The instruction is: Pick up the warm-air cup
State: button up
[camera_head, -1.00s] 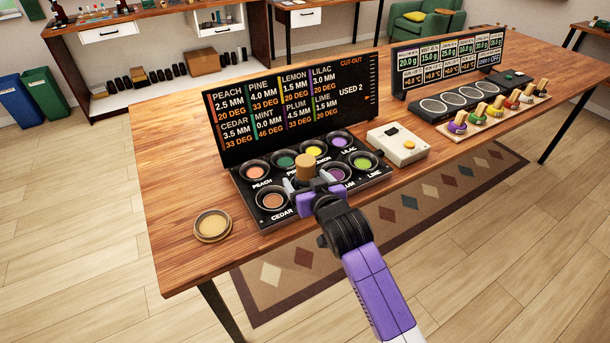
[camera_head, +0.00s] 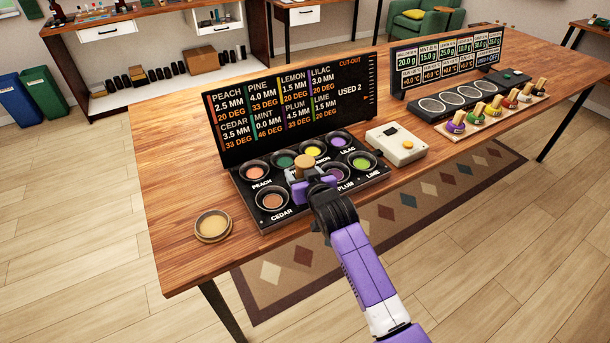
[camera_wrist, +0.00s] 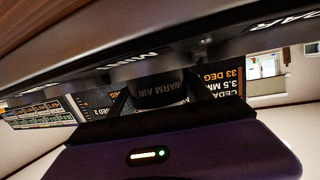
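The warm-air cup shows in the head view as a round tan top (camera_head: 304,162) over the middle of the black dropper array (camera_head: 262,216). In the wrist view it is a dark rounded body (camera_wrist: 160,90) with upside-down "WARM AIR" lettering. My gripper (camera_head: 303,183) is low at the front of the array, with its fingers reaching to the cup. In the wrist view a dark finger lies on each side of the cup. Whether the fingers press on it cannot be told. The cup's lower part is mostly hidden by my gripper.
Colored wells such as peach (camera_head: 255,172) and lime (camera_head: 363,163) surround the cup. A black display board (camera_head: 230,145) stands close behind. A cream box (camera_head: 396,144) sits to the right, a round tan dish (camera_head: 212,225) at left. The table's left part (camera_head: 175,170) is clear.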

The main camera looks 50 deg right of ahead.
jog(key=c, duration=1.1)
grip_shut()
jog(key=shift+r, duration=0.2)
